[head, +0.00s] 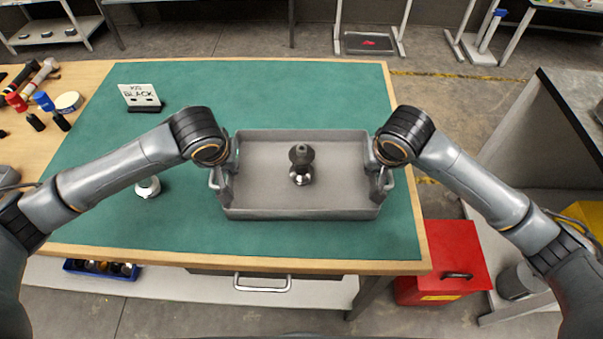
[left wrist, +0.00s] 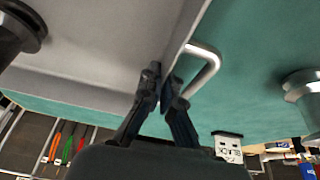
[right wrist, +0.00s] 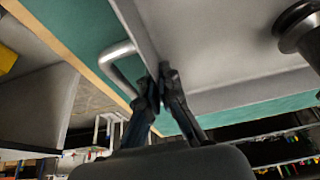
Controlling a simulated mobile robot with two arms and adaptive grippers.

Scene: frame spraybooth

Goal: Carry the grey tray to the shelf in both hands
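The grey tray (head: 265,212) is over the green mat, level, near the table's front edge; I cannot tell whether it touches the mat. A dark and silver knob-like part (head: 301,165) stands upright inside it. My left gripper (head: 225,180) is at the tray's left end, its fingers (left wrist: 163,88) shut on either side of the end wall beside a metal handle (left wrist: 207,70). My right gripper (head: 380,182) is at the right end, its fingers (right wrist: 160,82) shut on that wall beside the other handle (right wrist: 118,58). The fingertips are partly hidden in the head view.
A grey-topped unit (head: 570,95) stands to the right across a floor gap. A red box (head: 450,255) lies on the floor by the table's right front corner. A sign (head: 140,95) and a small silver part (head: 147,187) stand on the mat's left.

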